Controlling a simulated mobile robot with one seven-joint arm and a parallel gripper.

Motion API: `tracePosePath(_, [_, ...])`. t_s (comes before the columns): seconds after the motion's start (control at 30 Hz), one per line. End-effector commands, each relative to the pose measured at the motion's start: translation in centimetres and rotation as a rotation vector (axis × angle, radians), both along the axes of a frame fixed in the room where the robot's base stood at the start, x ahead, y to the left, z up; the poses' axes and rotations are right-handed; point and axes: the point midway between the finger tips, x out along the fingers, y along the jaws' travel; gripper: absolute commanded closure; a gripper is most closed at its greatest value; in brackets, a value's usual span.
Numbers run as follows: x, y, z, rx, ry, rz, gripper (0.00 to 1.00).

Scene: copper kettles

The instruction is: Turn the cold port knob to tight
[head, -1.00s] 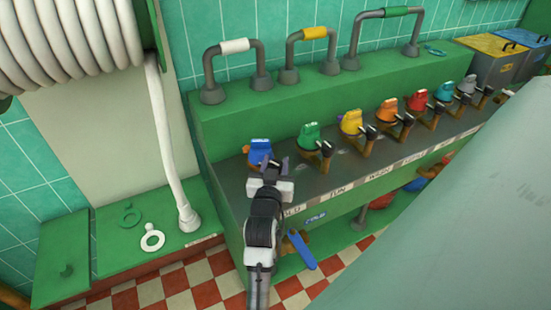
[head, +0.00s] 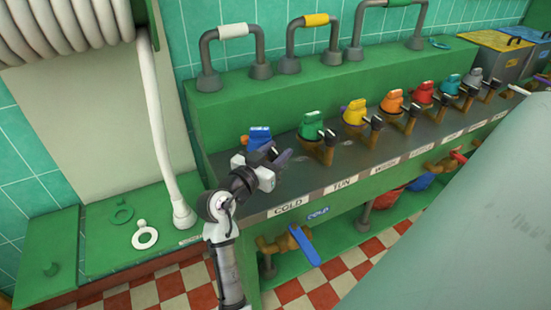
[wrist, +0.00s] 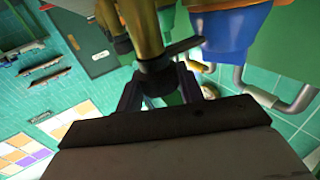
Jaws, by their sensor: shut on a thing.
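The cold port (head: 259,137) has a blue top and stands at the left end of the row, above the COLD label (head: 288,207). My gripper (head: 274,154) is at its front right side and hides its knob in the head view. In the wrist view, the dark knob (wrist: 157,80) sits on a brass stem between my two purple fingers, which are shut on it. The blue top (wrist: 240,28) shows to the upper right there. A tight mark cannot be made out.
The green-topped port (head: 312,126) stands close to the right, with the yellow port (head: 354,113) and several others beyond. A blue lever (head: 304,246) hangs below the counter. Pipe handles (head: 234,55) rise behind. A white hose (head: 160,130) hangs at left.

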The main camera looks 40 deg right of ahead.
Motion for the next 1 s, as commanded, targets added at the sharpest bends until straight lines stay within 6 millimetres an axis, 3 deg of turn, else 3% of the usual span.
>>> tracePosePath(0.5, [0.01, -0.02, -0.15, 0.003, 0.004, -0.019, 0.85])
tracePosePath(0.53, [0.01, -0.02, -0.15, 0.003, 0.004, -0.019, 0.59])
tracePosePath(0.67, [0.01, -0.02, -0.12, 0.003, 0.004, -0.019, 0.42])
tracePosePath(1.0, [-0.03, 0.33, -0.11, 0.002, 0.002, -0.017, 0.42])
